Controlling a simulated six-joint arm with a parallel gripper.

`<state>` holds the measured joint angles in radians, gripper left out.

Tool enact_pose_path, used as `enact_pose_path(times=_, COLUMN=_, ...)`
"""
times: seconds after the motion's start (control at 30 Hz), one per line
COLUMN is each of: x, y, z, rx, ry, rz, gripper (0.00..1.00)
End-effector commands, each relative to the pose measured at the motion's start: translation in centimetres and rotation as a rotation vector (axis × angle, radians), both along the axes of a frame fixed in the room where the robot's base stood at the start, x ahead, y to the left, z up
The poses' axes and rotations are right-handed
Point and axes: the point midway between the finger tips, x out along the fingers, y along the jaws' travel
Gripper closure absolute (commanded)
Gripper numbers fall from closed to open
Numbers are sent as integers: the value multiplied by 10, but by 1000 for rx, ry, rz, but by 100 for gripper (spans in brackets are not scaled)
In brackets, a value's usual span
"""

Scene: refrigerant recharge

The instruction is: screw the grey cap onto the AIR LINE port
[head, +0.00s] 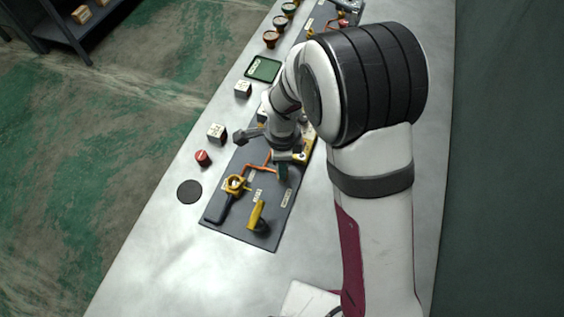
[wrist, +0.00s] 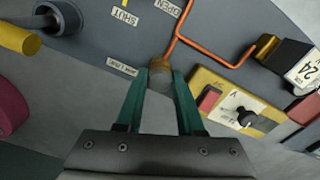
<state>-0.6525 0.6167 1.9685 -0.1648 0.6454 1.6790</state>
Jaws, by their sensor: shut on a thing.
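My gripper (wrist: 161,84) is shut on the grey cap (wrist: 161,80) in the wrist view, with one teal finger on each side of it. The brass AIR LINE port (wrist: 160,62) shows right at the cap's far side, in line with it, beside a small white label (wrist: 122,66). Cap and port look to be touching, but I cannot tell whether the threads are engaged. In the head view my gripper (head: 283,170) is low over the dark panel (head: 240,222), and the cap is hidden there.
A copper pipe (wrist: 205,56) runs close by the port. A yellow meter (wrist: 240,108) and a block marked 24 (wrist: 302,70) stand to the right. A yellow handle (head: 257,215) and a yellow-ringed valve (head: 236,184) stand on the panel. A red knob (head: 203,158) is left of it.

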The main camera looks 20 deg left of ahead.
Motion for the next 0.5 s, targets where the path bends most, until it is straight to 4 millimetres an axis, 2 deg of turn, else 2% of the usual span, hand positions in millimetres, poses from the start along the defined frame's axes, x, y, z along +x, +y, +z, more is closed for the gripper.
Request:
enact_pose_path(times=0.07, x=0, y=0, z=-1, rx=0, ry=0, rz=-6, gripper=100)
enact_pose_path(times=0.27, x=0, y=0, z=-1, rx=0, ry=0, rz=-287, gripper=100)
enact_pose_path(times=0.5, x=0, y=0, z=-1, rx=-1, ry=0, rz=-314, gripper=100)
